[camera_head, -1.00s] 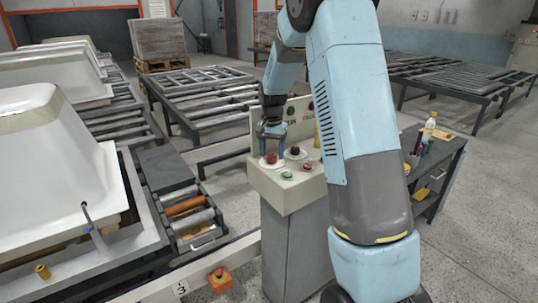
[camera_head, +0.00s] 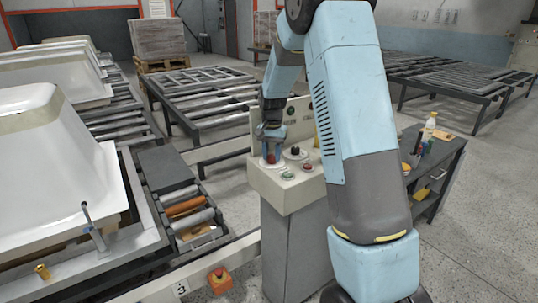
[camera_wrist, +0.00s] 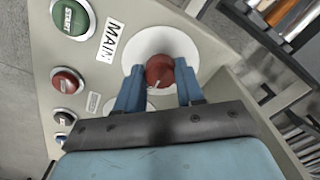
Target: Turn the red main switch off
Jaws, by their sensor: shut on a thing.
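The red main switch (camera_wrist: 160,71) is a round red knob with a white pointer line, on a pale round plate beside a "MAIN" label (camera_wrist: 111,39) in the wrist view. In the head view the red knob (camera_head: 270,158) is on the left of the control console top (camera_head: 288,182). My gripper (camera_wrist: 160,80) is shut on the knob, one blue finger on each side of it. In the head view my gripper (camera_head: 270,150) points down over the knob and partly hides it.
A black knob (camera_head: 295,153) stands close by. White bathtub shells (camera_head: 50,150) lie on the left, and a side table (camera_head: 430,165) is at the right.

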